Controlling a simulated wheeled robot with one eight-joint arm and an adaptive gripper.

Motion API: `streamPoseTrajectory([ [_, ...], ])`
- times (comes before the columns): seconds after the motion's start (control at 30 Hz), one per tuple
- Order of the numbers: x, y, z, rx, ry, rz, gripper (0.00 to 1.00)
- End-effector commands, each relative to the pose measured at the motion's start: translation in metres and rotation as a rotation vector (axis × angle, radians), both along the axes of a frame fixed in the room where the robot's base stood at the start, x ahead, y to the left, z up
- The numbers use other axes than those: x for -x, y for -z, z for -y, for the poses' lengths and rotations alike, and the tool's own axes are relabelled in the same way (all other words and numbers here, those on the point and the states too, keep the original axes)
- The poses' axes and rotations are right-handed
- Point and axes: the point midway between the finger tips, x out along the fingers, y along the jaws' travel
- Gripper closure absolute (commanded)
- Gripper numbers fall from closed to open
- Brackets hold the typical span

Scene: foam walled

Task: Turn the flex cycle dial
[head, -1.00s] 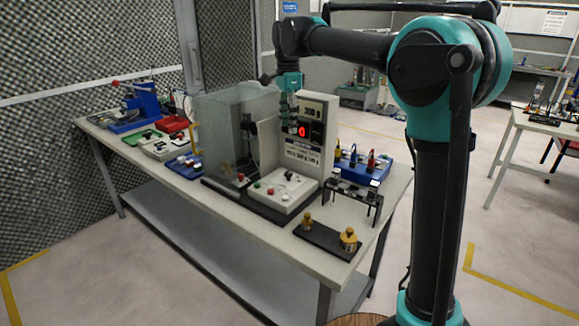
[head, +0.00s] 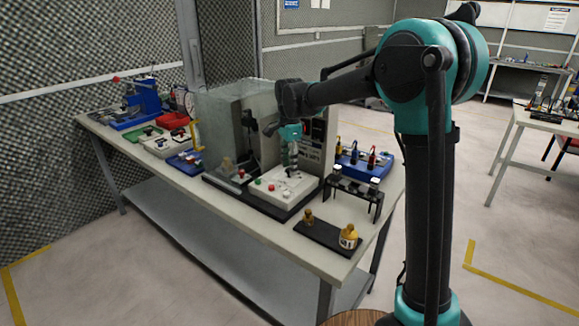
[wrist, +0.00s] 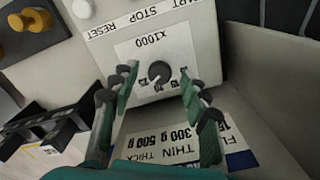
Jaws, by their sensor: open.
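The flex cycle dial (wrist: 159,72) is a dark round knob on a light panel marked "x1000", with numbers printed around it. In the wrist view my gripper (wrist: 158,80) is open, with one finger on each side of the dial and visible gaps to it. I cannot tell how far the fingertips are above the panel. In the head view my gripper (head: 291,165) points down over the white control box (head: 270,199) of the tester. The dial is too small and partly covered to make out clearly there.
A black rack (head: 352,190) and weights (head: 348,236) stand to the right on the bench. A clear guard (head: 222,120) stands at left.

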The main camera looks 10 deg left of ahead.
Motion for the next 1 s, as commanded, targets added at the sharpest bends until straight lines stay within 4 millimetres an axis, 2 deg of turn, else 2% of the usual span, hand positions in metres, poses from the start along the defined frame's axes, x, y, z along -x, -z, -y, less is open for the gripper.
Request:
streamPoseTrajectory([
  [0.13,0.0003,0.0069,0.0002,0.0,0.0,0.0,0.54],
  [0.4,0.0002,0.0075,0.0001,0.0,0.0,0.0,0.55],
  [0.77,0.0002,0.0073,0.0001,0.0,0.0,0.0,1.0],
  [1.0,0.0001,0.0072,0.0001,0.0,-0.013,0.0,1.0],
])
